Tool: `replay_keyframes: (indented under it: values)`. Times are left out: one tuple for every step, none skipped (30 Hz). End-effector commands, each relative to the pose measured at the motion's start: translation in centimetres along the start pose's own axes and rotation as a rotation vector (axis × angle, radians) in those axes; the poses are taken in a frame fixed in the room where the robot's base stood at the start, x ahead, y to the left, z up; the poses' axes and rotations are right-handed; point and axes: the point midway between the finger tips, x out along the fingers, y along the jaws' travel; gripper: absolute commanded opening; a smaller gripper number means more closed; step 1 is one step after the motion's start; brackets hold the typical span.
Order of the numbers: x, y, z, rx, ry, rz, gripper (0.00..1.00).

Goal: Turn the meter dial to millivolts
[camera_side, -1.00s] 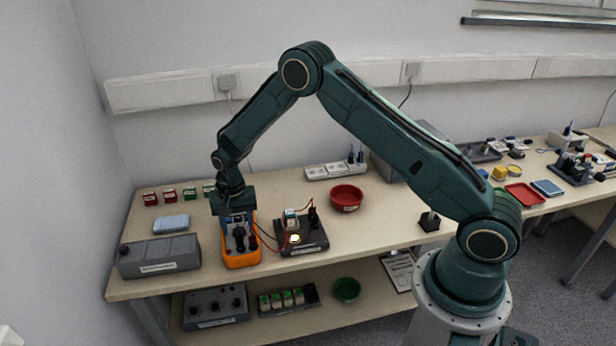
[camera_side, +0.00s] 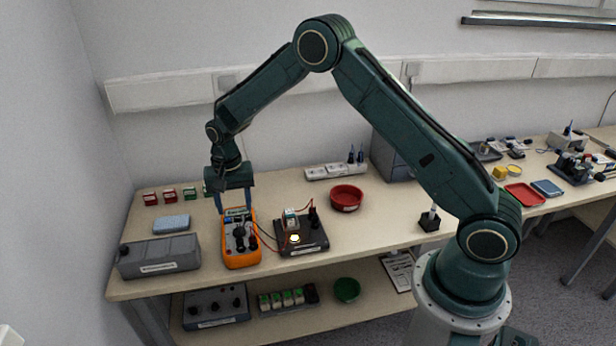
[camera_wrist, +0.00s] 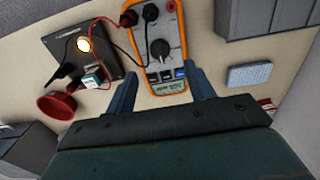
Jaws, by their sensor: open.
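The orange meter (camera_side: 229,262) lies on the bench with its display end toward the back wall. In the wrist view the meter (camera_wrist: 183,30) shows a grey face, a black dial (camera_wrist: 159,48), a display (camera_wrist: 167,88) and plugs with leads at its far end. The dial's pointer setting is too small to read. My gripper (camera_side: 235,208) is open and empty, above the display end of the meter. In the wrist view its two blue fingers (camera_wrist: 161,80) stand apart on either side of the display end, short of the dial.
A black board with a lit lamp (camera_side: 295,239) stands right of the meter, joined by red and black leads. A red bowl (camera_side: 346,197) is behind it. A grey box (camera_side: 150,258) and a blue block (camera_side: 171,223) stand to the left.

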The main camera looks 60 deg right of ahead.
Motion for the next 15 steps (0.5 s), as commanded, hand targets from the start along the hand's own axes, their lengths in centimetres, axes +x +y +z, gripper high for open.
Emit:
replay_keyframes:
  values:
    - [-1.0, -0.1, 0.0, 0.000, 0.002, -0.002, 0.54]
    - [-1.5, 0.0, 0.0, 0.000, 0.003, -0.003, 0.54]
    - [-2.2, -0.1, -0.1, 0.000, 0.003, -0.003, 0.54]
    - [-2.7, -0.1, -0.1, 0.000, 0.003, -0.003, 0.54]
    - [-3.2, -0.1, -0.1, 0.000, 0.003, -0.003, 0.54]
    - [-3.8, -0.1, -0.1, 0.000, 0.003, -0.003, 0.54]
    - [-4.2, -0.1, 0.0, 0.000, 0.003, -0.003, 0.54]
    - [-4.5, -0.1, -0.1, 0.000, 0.003, -0.003, 0.54]
    - [-5.0, -0.1, -0.1, 0.000, 0.002, -0.002, 0.54]
    - [-5.2, -0.1, 0.0, 0.000, 0.001, -0.002, 0.54]
    - [-5.5, 0.0, 0.0, 0.000, 0.001, -0.002, 0.54]
    - [-5.8, -0.1, 0.0, 0.000, 0.002, -0.002, 0.54]
    - [-6.0, 0.0, 0.0, 0.000, 0.002, -0.002, 0.54]
    - [-6.2, 0.0, 0.0, 0.000, 0.001, -0.001, 0.54]
    - [-6.3, 0.0, 0.0, 0.000, 0.001, -0.001, 0.54]
